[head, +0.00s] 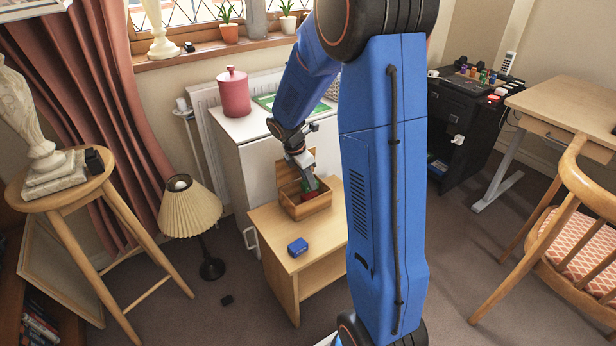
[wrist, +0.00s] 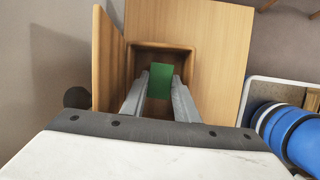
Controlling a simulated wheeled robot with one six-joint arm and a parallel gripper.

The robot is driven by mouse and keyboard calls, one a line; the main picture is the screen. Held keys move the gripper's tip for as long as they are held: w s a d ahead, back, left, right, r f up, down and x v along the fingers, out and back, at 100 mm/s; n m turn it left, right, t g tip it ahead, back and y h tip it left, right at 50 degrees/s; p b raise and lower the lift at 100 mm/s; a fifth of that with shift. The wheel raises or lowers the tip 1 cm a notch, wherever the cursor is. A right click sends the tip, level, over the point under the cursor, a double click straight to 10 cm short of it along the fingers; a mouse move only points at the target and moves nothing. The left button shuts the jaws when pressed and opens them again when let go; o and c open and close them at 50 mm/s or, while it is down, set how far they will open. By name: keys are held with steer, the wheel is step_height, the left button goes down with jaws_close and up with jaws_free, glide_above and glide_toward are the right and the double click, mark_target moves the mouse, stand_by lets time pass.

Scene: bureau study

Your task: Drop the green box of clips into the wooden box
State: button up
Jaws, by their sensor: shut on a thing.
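The green box of clips (wrist: 160,80) is held between the two fingers of my gripper (wrist: 160,92). In the wrist view it is over the opening of the wooden box (wrist: 188,62), between its walls. In the head view my gripper (head: 308,180) reaches down into the wooden box (head: 308,207), and a little of the green box (head: 319,187) shows there. The wooden box stands open on a small light-wood table, its lid (wrist: 107,60) raised at the back. Whether the green box touches the bottom is hidden.
A blue box (head: 297,247) lies on the front of the small table (head: 270,228). A white cabinet (head: 240,150) with a pink canister (head: 233,92) stands behind. A floor lamp (head: 190,208) is to the left, and a wooden chair (head: 580,230) is to the right.

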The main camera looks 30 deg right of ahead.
steer(key=o, duration=1.1)
steer(key=shift+o, duration=0.2)
steer(key=shift+r, duration=0.1)
steer(key=v, duration=1.7)
steer(key=s+a+m+t+y, duration=0.1)
steer(key=s+a+m, duration=0.2)
steer(key=s+m, duration=0.3)
steer(key=s+a+r+m+t+y, duration=0.1)
steer(key=s+m, duration=0.4)
steer(key=s, duration=0.9)
steer(key=s+a+r+m+t+y, duration=0.1)
steer(key=s+a+m+t, duration=0.2)
steer(key=s+a+m, duration=0.3)
steer(key=s, duration=0.4)
steer(key=shift+s+m, duration=0.25)
steer(key=shift+m, duration=0.05)
